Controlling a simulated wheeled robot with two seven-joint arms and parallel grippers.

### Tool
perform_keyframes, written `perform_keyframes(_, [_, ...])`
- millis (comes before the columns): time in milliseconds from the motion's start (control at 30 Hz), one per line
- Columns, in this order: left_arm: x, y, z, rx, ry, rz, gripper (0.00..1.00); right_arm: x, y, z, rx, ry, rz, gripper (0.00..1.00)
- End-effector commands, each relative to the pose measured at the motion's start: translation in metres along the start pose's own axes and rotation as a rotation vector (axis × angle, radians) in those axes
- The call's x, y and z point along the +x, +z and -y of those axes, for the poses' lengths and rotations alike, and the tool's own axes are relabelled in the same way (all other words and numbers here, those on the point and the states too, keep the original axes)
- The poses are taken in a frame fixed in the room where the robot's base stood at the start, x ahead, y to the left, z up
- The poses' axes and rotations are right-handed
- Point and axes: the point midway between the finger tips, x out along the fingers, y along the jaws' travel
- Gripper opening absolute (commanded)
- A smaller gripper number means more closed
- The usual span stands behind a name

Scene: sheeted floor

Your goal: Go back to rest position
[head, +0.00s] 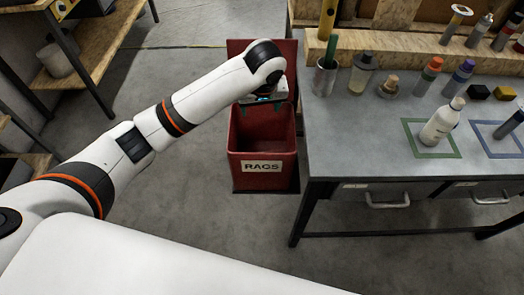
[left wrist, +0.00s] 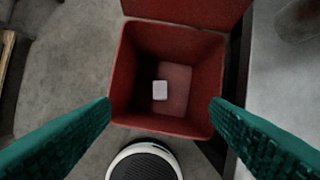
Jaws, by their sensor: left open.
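My left arm reaches forward from the left in the head view, and its gripper (head: 264,101) is over the red bin marked RAGS (head: 262,178). In the left wrist view the two green fingers (left wrist: 160,118) are wide apart with nothing between them. The left wrist view looks down into the open red bin (left wrist: 128,72). A small white block (left wrist: 160,90) lies on the bin's floor. My right gripper does not show in either view.
A grey workbench (head: 350,140) stands right of the bin. It holds a white bottle (head: 441,122) inside a green square outline and several bottles along the back. Wooden shelves (head: 95,62) stand at the upper left. Bare floor (head: 200,190) lies left of the bin.

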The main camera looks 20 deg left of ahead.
Motion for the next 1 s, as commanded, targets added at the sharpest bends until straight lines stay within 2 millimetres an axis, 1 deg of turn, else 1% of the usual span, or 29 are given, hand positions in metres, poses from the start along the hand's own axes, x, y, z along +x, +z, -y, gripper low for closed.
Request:
perform_keyframes(333, [0.0,0.0,0.0,0.001,-0.001,0.0,0.7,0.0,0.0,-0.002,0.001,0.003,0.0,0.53])
perform_keyframes(400, [0.003,-0.005,0.001,0.012,-0.007,-0.005,0.7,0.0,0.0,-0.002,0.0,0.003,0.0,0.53])
perform_keyframes(467, [0.007,-0.015,0.002,0.039,-0.023,-0.016,0.7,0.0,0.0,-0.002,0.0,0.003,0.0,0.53])
perform_keyframes(567, [0.019,-0.048,0.005,0.124,-0.079,-0.045,0.7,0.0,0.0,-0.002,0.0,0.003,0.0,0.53])
perform_keyframes(600, [0.025,-0.065,0.006,0.164,-0.11,-0.056,0.7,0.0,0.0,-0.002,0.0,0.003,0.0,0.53])
perform_keyframes(667, [0.031,-0.091,0.004,0.228,-0.16,-0.07,0.7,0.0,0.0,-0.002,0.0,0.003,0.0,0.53])
perform_keyframes(700, [0.034,-0.108,0.001,0.266,-0.193,-0.074,0.7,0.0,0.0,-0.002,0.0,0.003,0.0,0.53])
perform_keyframes(733, [0.036,-0.12,-0.001,0.292,-0.216,-0.076,0.7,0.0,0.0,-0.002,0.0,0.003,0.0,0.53])
perform_keyframes(800, [0.04,-0.145,-0.011,0.344,-0.262,-0.074,0.7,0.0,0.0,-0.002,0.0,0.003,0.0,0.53])
perform_keyframes(867, [0.042,-0.165,-0.023,0.381,-0.289,-0.067,0.7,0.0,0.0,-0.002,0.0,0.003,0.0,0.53])
perform_keyframes(900, [0.043,-0.177,-0.033,0.402,-0.302,-0.06,0.7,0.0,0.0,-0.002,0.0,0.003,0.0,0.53])
perform_keyframes(1000, [0.043,-0.201,-0.059,0.446,-0.311,-0.038,0.7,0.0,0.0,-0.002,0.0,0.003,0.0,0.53])
